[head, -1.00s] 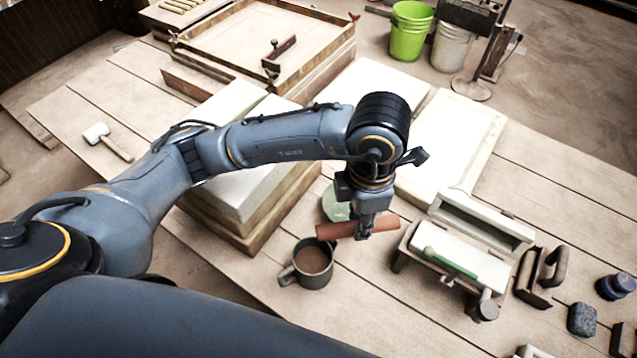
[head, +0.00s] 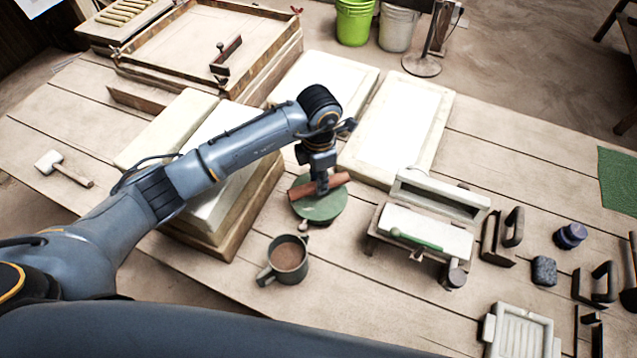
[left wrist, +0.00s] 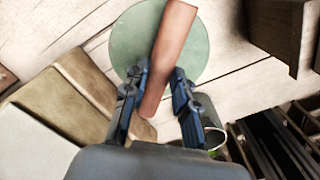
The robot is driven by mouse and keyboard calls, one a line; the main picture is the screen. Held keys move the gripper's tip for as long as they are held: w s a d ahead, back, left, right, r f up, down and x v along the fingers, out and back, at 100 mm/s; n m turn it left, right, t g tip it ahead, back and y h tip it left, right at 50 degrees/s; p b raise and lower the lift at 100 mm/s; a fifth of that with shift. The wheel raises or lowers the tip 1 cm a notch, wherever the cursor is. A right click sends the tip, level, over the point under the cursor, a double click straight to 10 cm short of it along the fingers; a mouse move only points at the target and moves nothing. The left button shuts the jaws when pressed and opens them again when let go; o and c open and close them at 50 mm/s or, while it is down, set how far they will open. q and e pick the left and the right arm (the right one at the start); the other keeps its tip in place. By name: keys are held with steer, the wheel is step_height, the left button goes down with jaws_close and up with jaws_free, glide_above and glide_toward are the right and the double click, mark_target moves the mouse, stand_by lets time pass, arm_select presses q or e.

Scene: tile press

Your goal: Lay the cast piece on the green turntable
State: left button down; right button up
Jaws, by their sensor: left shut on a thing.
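The cast piece (head: 303,191) is a reddish-brown bar-like piece. My left gripper (head: 323,187) is shut on it near its middle and points down. The green turntable (head: 322,210) is a round disc directly beneath the piece. In the left wrist view the cast piece (left wrist: 170,45) lies between the two fingers and crosses the pale green turntable disc (left wrist: 128,45). I cannot tell whether the piece touches the disc. My right gripper is not in view.
A mug of brown liquid (head: 288,259) stands in front of the turntable. A press-like stand with a green roller (head: 415,240) is to the right. Stacked pale slabs (head: 212,185) are at the left, and a white framed slab (head: 405,125) lies behind.

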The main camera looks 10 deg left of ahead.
arm_select(q)
step_height(320, 180, down, 2)
steer(key=shift+f+p, duration=0.2)
steer(key=shift+p, duration=0.4)
steer(key=shift+w+f, duration=0.1)
steer(key=shift+f, duration=0.35)
steer(key=shift+f, duration=0.15)
steer(key=c, duration=1.1)
jaws_free()
steer(key=shift+o, duration=0.2)
